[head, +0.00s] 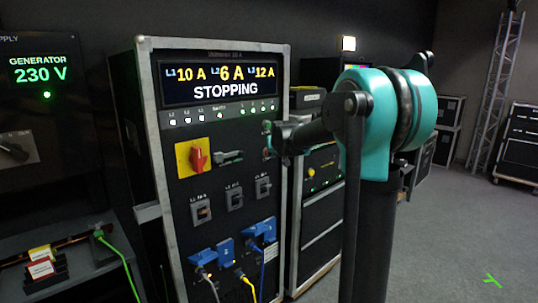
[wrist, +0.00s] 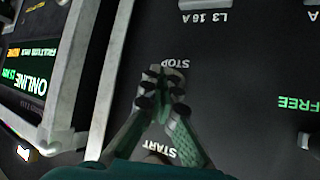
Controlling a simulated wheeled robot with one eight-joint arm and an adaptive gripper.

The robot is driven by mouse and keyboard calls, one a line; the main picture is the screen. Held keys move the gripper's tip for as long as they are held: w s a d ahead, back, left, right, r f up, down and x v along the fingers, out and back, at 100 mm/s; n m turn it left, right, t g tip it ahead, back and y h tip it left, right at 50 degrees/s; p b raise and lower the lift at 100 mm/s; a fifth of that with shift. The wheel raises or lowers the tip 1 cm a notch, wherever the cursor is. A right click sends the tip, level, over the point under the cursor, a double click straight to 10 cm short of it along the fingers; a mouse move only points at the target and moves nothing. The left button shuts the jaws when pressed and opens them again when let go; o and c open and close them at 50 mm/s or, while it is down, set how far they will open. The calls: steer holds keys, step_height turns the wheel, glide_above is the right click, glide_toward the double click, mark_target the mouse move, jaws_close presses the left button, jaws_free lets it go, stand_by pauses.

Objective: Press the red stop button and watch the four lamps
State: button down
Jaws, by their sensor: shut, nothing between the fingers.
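The tall dark panel (head: 225,240) has a display (head: 220,82) reading "STOPPING" and 10 A, 6 A and 12 A. A row of small lamps (head: 201,118) sits below it, pale at the left and green at the right; which four the task names I cannot tell. In the wrist view, my gripper (wrist: 163,88) is shut and empty, its fingertips at the panel just below the upside-down "STOP" label (wrist: 175,63). The red stop button is hidden behind the fingertips; whether they touch it I cannot tell. In the head view, my arm reaches the panel's right edge.
A red rotary switch (head: 197,158) on a yellow plate, several breakers (head: 201,210) and blue plugs with cables (head: 203,258) fill the panel front. A generator supply (head: 46,75) reading 230 V stands left. Another rack (head: 320,200) stands close behind right.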

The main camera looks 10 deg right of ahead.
steer(key=shift+s+d, duration=0.35)
steer(key=shift+s, duration=0.15)
steer(key=shift+s+d, duration=0.1)
steer(key=s+d, duration=0.1)
steer(key=s, duration=0.1)
steer(key=s+d, duration=0.1)
steer(key=shift+s+d, duration=0.35)
steer(key=shift+s, duration=0.05)
stand_by(0.5)
steer(key=s+d+f+g, duration=0.1)
steer(key=s+f+g, duration=0.1)
steer(key=s+f, duration=0.6)
steer(key=s+d+f+g, duration=0.1)
steer(key=s+f, duration=0.8)
steer(key=s, duration=0.9)
steer(key=s+d+f+m+g+h, duration=0.1)
steer(key=s+f+g, duration=0.2)
steer(key=s+f, duration=0.6)
steer(key=s, duration=0.4)
steer(key=shift+s+d+f+g, duration=0.15)
steer(key=shift+s+g, duration=0.15)
steer(key=shift+s, duration=0.05)
